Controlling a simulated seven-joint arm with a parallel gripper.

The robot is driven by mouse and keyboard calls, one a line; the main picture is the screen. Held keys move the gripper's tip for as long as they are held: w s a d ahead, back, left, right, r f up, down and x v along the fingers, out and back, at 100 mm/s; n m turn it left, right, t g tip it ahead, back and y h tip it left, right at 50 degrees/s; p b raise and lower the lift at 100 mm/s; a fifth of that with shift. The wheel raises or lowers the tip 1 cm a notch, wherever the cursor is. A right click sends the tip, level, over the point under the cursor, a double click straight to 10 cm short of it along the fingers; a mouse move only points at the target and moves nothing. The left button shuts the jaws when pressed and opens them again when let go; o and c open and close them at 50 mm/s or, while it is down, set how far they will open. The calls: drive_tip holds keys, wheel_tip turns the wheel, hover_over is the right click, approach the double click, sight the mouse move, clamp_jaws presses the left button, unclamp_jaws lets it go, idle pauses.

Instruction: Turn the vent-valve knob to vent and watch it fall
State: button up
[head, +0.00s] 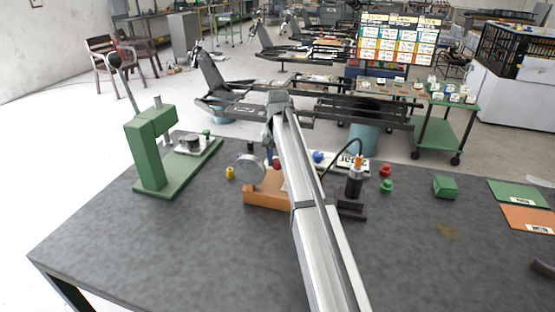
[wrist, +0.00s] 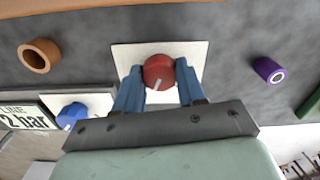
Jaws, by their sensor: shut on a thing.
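The red knob (wrist: 158,71) sits on a white plate (wrist: 122,58) in the wrist view, with a pale pointer mark slanting toward the lower left. My gripper (wrist: 159,82) has its two blue fingers on either side of it, shut on it. In the head view my gripper (head: 269,147) is behind the orange block, and the red knob (head: 276,164) is partly hidden by my arm. A blue knob (wrist: 72,115) is beside a label (wrist: 28,117) reading "LINE 2 bar". A black cylinder with an orange top (head: 354,182) stands upright on a dark base.
An orange block (head: 262,197) with a round gauge (head: 250,169) stands in front of the knob. A green press (head: 150,155) is at left. Small coloured pieces and a green block (head: 445,187) lie at right. The table's front (head: 190,260) is clear.

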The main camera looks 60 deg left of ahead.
sight(278, 160)
drive_tip(key=n, duration=1.3)
drive_tip(key=shift+n, duration=0.4)
idle(0.3)
drive_tip(key=o, duration=1.1)
drive_tip(key=shift+c, duration=0.2)
wheel_tip(278, 160, up, 14)
drive_tip(key=shift+f, duration=0.1)
